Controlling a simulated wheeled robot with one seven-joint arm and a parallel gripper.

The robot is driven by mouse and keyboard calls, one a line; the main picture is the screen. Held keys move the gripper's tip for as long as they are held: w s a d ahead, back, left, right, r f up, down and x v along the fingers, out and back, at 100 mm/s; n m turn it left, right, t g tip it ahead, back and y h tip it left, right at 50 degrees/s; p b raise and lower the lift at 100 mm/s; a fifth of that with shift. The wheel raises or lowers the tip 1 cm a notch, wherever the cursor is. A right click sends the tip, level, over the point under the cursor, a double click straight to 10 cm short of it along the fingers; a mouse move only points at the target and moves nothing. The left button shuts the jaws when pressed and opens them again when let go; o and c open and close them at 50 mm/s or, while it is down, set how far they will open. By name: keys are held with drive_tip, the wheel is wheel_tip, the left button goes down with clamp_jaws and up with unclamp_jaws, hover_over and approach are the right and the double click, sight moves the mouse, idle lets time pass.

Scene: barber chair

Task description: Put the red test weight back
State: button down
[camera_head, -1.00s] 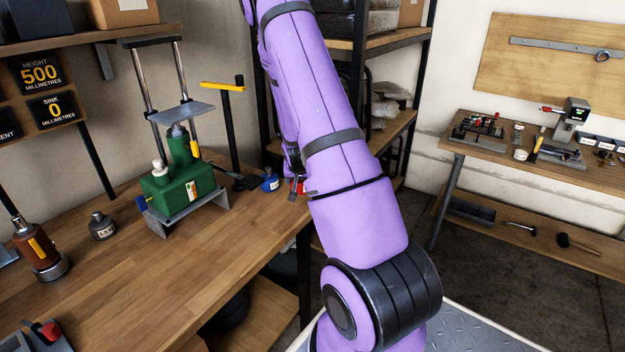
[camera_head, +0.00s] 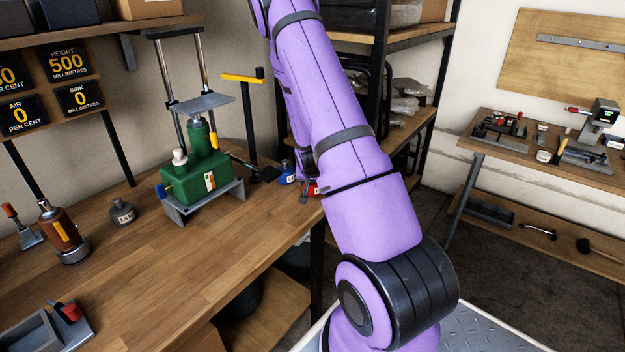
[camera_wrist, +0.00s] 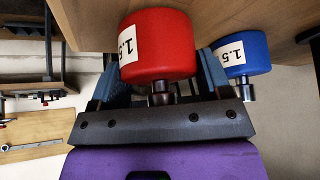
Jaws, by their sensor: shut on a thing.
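The red test weight (camera_wrist: 160,45), marked 1.5, sits between the fingers of my gripper (camera_wrist: 160,85) in the wrist view, its dark neck towards the palm. In the head view, the red weight (camera_head: 312,187) shows small at the bench's right end, partly hidden by my purple arm. I cannot tell whether it touches the bench top. A blue weight (camera_wrist: 242,52), also marked 1.5, stands close beside it, outside the fingers. The blue weight also shows in the head view (camera_head: 287,173), just left of the red one. My fingers are mostly hidden in the head view.
The wooden bench (camera_head: 180,260) carries a green jack (camera_head: 200,181) in a press frame, a brown bottle jack (camera_head: 64,236) and a small grey weight (camera_head: 122,211). A black stand with a yellow bar (camera_head: 245,77) rises behind the weights. Bare bench lies in front.

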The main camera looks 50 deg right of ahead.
drive_tip(key=shift+c, duration=0.3)
unclamp_jaws()
drive_tip(key=shift+f, duration=0.1)
